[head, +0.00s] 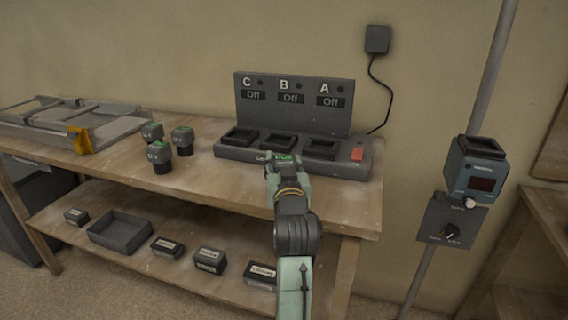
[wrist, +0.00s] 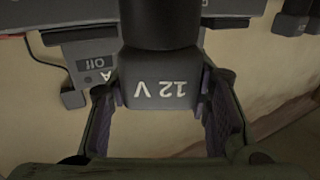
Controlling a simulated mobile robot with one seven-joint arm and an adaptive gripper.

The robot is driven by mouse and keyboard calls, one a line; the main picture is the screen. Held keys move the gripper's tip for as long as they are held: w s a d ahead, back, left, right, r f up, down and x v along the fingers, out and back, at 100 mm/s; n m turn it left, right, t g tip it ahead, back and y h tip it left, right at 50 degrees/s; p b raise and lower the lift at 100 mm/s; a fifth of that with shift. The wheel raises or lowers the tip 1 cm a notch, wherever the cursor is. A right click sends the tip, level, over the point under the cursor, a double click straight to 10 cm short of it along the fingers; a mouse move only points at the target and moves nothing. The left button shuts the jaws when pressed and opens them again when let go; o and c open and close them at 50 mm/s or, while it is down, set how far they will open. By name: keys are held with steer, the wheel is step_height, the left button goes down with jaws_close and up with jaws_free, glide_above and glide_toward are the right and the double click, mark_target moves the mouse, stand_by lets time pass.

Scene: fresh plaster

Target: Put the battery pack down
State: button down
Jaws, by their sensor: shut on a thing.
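My gripper (wrist: 165,100) is shut on a dark grey battery pack (wrist: 160,68) marked "12 V", seen upside down in the wrist view. The pack's lower part is hidden by my arm there. The charging station (head: 360,170) has three square bays under a panel marked C, B and A, each reading "Off". Three more green-topped battery packs (head: 159,155) stand on the bench to the left.
A wooden bench (head: 215,190) carries the station, with a metal frame (head: 70,120) at the far left. The lower shelf holds an empty tray (head: 122,232) and several labelled boxes (head: 210,260). A blue tester (head: 476,170) is on a pole at right. A red button (head: 357,154) is on the station.

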steer(key=shift+f, duration=0.25)
steer(key=shift+f, duration=0.15)
steer(key=c, duration=0.8)
jaws_free()
steer(key=shift+c, duration=0.2)
